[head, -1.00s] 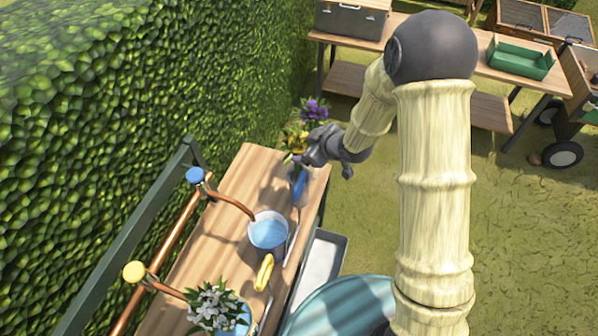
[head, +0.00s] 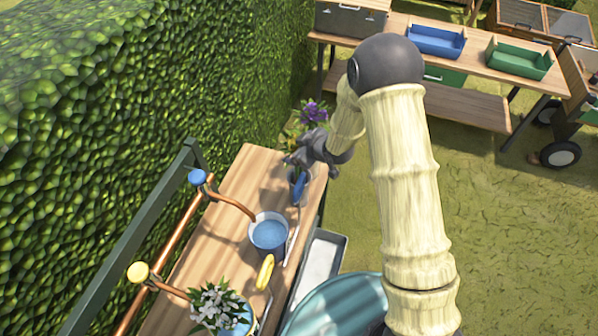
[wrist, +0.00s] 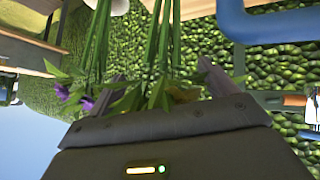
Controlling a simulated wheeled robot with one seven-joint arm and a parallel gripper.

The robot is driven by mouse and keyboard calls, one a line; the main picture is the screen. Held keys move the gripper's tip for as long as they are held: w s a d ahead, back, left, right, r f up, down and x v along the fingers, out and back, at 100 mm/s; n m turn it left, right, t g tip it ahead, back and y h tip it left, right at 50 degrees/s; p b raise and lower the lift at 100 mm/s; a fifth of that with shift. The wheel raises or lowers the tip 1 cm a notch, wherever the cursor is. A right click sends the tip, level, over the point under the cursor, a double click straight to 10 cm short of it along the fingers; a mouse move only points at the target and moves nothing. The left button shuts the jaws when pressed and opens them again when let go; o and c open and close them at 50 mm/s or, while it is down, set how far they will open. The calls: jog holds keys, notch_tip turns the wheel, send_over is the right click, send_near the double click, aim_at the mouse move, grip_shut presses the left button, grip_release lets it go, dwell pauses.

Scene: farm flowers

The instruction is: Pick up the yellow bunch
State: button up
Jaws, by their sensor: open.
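My gripper (head: 303,162) is at the far end of the wooden bench (head: 252,172), in front of the yellow bunch, whose blooms it hides in the head view. In the wrist view, which looks tilted over, green stems and leaves of the bunch (wrist: 165,45) stand between the two open fingers (wrist: 160,78). A little yellow (wrist: 183,94) shows close to the palm. Whether the fingers touch the stems I cannot tell. Purple flowers (head: 314,112) show just beyond the gripper and at the left of the wrist view (wrist: 88,103).
A blue pot (head: 268,234), a yellow handle (head: 265,271) and white flowers (head: 216,304) are on the near bench. A copper pipe with blue (head: 197,176) and yellow (head: 138,272) knobs runs along the hedge (head: 130,120). Blue (head: 436,41) and green (head: 519,60) trays sit on the back table.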

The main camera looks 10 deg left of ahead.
jog(key=shift+c, duration=0.4)
grip_shut()
dwell(0.4)
